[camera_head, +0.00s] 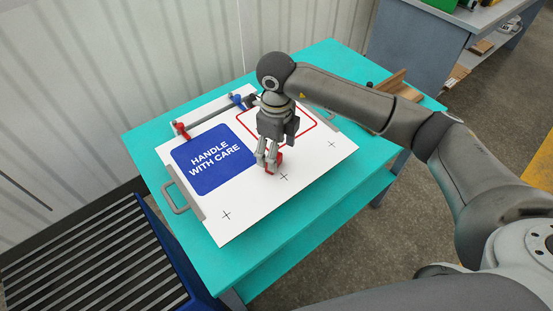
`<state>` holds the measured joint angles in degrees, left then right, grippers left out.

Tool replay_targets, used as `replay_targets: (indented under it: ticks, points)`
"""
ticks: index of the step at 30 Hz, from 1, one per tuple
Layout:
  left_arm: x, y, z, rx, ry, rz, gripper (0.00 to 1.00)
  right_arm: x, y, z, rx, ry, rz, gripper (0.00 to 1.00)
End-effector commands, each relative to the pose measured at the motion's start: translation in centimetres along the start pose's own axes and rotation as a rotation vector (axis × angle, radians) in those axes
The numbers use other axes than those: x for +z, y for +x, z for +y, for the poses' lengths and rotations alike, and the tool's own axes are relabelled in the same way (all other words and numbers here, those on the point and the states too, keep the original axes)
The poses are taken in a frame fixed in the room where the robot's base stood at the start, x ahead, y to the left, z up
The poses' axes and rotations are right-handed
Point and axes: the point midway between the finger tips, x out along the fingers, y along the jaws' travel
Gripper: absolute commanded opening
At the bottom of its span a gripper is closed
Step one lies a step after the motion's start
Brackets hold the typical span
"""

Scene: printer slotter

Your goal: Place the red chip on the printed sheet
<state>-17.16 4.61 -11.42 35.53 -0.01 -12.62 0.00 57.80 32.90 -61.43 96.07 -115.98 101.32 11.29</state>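The white printed sheet (232,215) lies on the teal table. It bears a blue "HANDLE WITH CARE" block, a red-outlined rectangle and several black crosses. My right gripper (268,161) points down over the middle of the sheet, between the blue block and the crosses. Its fingers appear closed around the red chip (277,158), which shows at the fingertips, low at the sheet. I cannot tell whether the chip touches the sheet. The gripper and arm hide part of the red-outlined rectangle. My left gripper is not in view.
A grey handle (174,198) stands at the sheet's left edge. A dark bar with a red clamp (182,131) and a blue clamp (238,101) runs along the back. A brown wooden piece (393,87) lies at the right. The table's front strip is clear.

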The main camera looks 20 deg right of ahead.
Motion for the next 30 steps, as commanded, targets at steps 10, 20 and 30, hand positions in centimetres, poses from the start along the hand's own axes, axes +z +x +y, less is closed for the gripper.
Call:
replay_targets:
  ticks: [10,20,30]
  points:
    - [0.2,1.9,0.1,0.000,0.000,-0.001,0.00,0.0,-6.5,0.0,-0.002,-0.001,-0.001,0.70]
    - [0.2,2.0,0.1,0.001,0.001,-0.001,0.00,-0.1,-7.8,0.0,0.000,-0.001,0.001,0.70]
    - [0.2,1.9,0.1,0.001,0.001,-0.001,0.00,0.0,-7.8,0.0,0.000,-0.001,0.001,0.70]
